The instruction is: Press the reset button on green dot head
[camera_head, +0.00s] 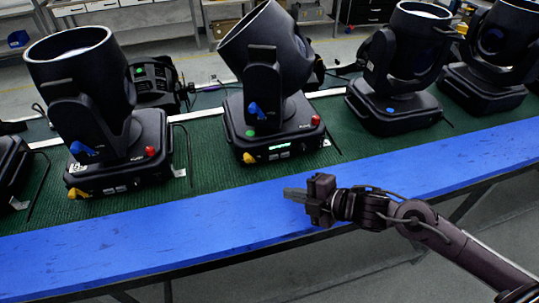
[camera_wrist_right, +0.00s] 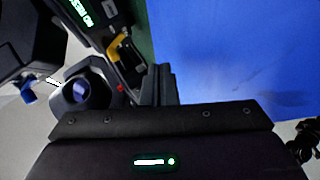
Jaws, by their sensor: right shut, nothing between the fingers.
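The green dot head (camera_head: 268,75) is a black moving-head light, second of the fully visible ones from the left, with its barrel tilted. A green dot (camera_head: 250,133) marks its base. The base has a lit display (camera_head: 279,147), a red knob (camera_head: 315,120) at the right corner, a yellow lever (camera_head: 249,158) and a blue lever (camera_head: 256,111). I cannot tell which control is the reset button. My right gripper (camera_head: 287,194) is shut and empty over the blue edge, in front of this base and apart from it. My left gripper is not in view.
Neighbouring heads stand on the green mat (camera_head: 215,150), one at left (camera_head: 90,90) and one with a blue dot (camera_head: 400,80) at right. The blue front strip (camera_head: 130,245) is bare. In the right wrist view, a yellow lever (camera_wrist_right: 125,50) and red spot (camera_wrist_right: 120,88) lie near the fingers.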

